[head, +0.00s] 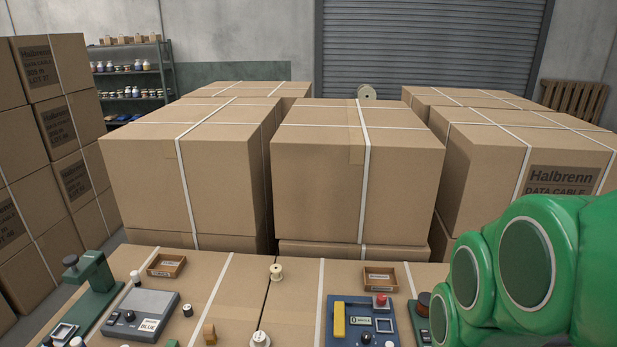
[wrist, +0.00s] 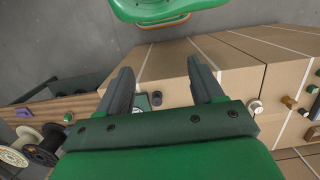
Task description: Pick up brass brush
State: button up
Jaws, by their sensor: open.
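I cannot make out a brass brush for sure. A small tan-brown block (head: 208,333) stands at the front edge of the carton top in the head view, too small to identify. My gripper (wrist: 163,78) shows in the wrist view with its two dark fingers wide apart and nothing held between them. Beyond and below the fingers, a small dark cylinder (wrist: 157,97) stands on the carton top. In the head view my green arm fills the lower right and hides part of the work surface; the gripper itself is not seen there.
The carton top bears a grey scale (head: 140,314), a green press (head: 92,285), a blue control box (head: 360,322), two small wooden trays (head: 166,265) (head: 380,280) and a small spool (head: 276,272). Large strapped cartons (head: 355,165) stand behind. Large spools (wrist: 42,145) show lower left in the wrist view.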

jog(key=m+g+y, duration=0.3)
jog(key=m+y, duration=0.7)
jog(key=y, duration=0.2)
send_over(214, 330)
jog(key=s+d, duration=0.5)
jog(key=d, duration=0.5)
notch_tip(214, 330, down, 13)
jog(key=w+a+f+m, duration=0.1)
jog(key=w+f, duration=0.1)
jog(key=f, duration=0.1)
jog(key=w+a+f+m+t, duration=0.1)
jog(key=w+a+f+m, duration=0.1)
jog(key=f, duration=0.2)
jog(key=w+a+f+m+y, duration=0.1)
jog(key=w+f+m, duration=0.1)
jog(key=f, duration=0.2)
jog(key=shift+w+a+f+t, duration=0.2)
jog(key=shift+f+t, duration=0.05)
jog(key=shift+t, duration=0.05)
jog(key=shift+x, duration=3.95)
jog(key=shift+s+d, duration=0.1)
jog(key=shift+c, duration=0.3)
